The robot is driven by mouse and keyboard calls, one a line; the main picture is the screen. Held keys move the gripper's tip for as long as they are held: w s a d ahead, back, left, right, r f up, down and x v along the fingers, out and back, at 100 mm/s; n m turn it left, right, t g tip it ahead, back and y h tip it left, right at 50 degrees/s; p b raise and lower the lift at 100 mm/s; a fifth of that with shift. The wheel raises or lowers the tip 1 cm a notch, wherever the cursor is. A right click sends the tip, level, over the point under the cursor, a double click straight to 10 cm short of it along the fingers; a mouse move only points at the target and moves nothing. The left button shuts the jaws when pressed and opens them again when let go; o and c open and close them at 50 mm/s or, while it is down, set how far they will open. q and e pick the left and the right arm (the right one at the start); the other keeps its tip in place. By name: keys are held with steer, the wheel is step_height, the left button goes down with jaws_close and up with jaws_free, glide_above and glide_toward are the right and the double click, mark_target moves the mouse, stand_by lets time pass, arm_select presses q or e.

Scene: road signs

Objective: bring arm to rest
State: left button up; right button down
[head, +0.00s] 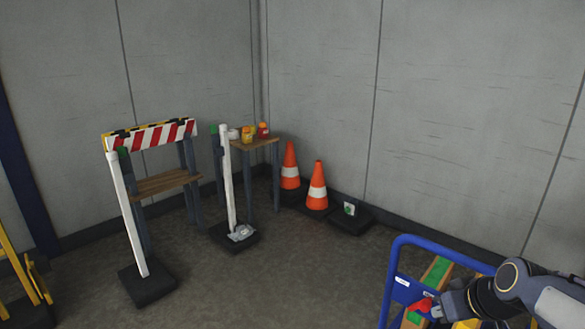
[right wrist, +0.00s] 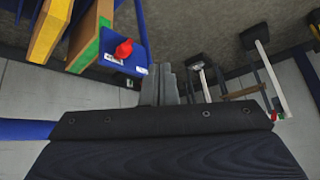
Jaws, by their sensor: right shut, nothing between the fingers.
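My right gripper (head: 438,312) is at the lower right of the head view, beside the blue-framed cart (head: 392,262). In the right wrist view its fingers (right wrist: 166,72) are together, with nothing between them. A red object (head: 424,305) is on the cart close to the gripper in the head view. It also shows in the right wrist view (right wrist: 123,49), to the left of the fingers and apart from them. My left gripper is not in view.
A red-and-white striped barrier (head: 155,137) stands on the left. A white post (head: 233,180) on a black base stands in front of a small wooden shelf (head: 262,143). Two orange cones (head: 317,187) (head: 290,167) stand by the wall. The middle floor is clear.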

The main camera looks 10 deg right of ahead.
steer(key=s+a+m+g+y+p, duration=0.1)
steer(key=s+a+m+y, duration=0.15)
steer(key=s+a, duration=1.35)
step_height(320, 180, up, 18)
steer(key=s+d+p, duration=0.1)
steer(key=d+p, duration=0.1)
steer(key=p, duration=1.6)
steer(key=shift+s+f, duration=0.2)
steer(key=shift+f, duration=0.05)
